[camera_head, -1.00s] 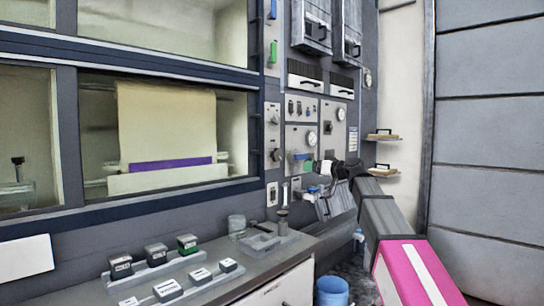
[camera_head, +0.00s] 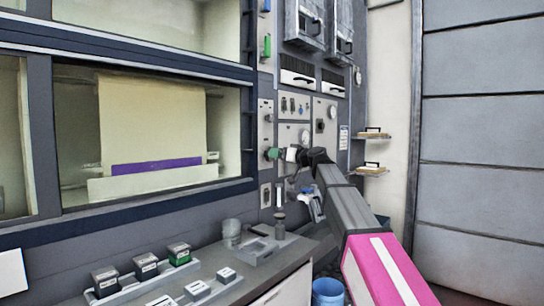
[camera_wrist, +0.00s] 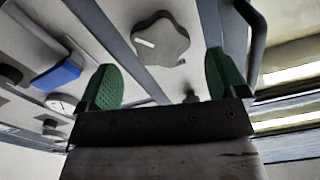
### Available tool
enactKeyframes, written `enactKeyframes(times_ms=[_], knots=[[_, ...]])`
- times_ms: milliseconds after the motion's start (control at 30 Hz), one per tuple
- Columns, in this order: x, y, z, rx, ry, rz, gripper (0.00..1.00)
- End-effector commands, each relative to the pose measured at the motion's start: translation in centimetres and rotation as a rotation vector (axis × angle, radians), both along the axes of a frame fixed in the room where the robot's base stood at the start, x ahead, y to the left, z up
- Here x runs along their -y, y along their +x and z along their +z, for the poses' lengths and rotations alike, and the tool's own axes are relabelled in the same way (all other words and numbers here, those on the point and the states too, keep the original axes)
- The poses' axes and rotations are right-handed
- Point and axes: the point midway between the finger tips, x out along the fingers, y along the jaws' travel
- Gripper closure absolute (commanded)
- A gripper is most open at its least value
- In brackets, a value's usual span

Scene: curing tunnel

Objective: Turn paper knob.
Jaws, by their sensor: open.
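A grey star-shaped knob with a white mark (camera_wrist: 161,40) is on a light panel in the wrist view, ahead of and between my fingertips. I cannot read a label naming it the paper knob. My gripper (camera_wrist: 164,78) is open, with one green finger on each side and nothing between them. The fingers look apart from the knob. In the head view my gripper (camera_head: 273,154) is at the narrow control panel (camera_head: 266,135) right of the window. It hides the lower part of that panel, so the knob is not clear there.
A blue lever (camera_wrist: 57,76) and a round gauge (camera_wrist: 60,103) are at the left in the wrist view. A dark handle bar (camera_wrist: 254,35) stands right of the knob. Below is a bench (camera_head: 213,258) with labelled blocks and a grey cup (camera_head: 231,230).

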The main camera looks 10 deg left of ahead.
Motion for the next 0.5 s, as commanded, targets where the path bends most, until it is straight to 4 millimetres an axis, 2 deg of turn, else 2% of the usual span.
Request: enactKeyframes(times_ms=[33, 200, 333, 500], knots=[[-1.1, 0.8, 0.1, 0.000, -0.001, 0.001, 0.09], [-3.3, 2.1, 0.1, 0.000, -0.001, 0.001, 0.09], [-4.2, 2.5, 0.0, 0.001, -0.001, 0.000, 0.09], [-4.3, 2.5, 0.0, 0.001, -0.001, -0.001, 0.09]])
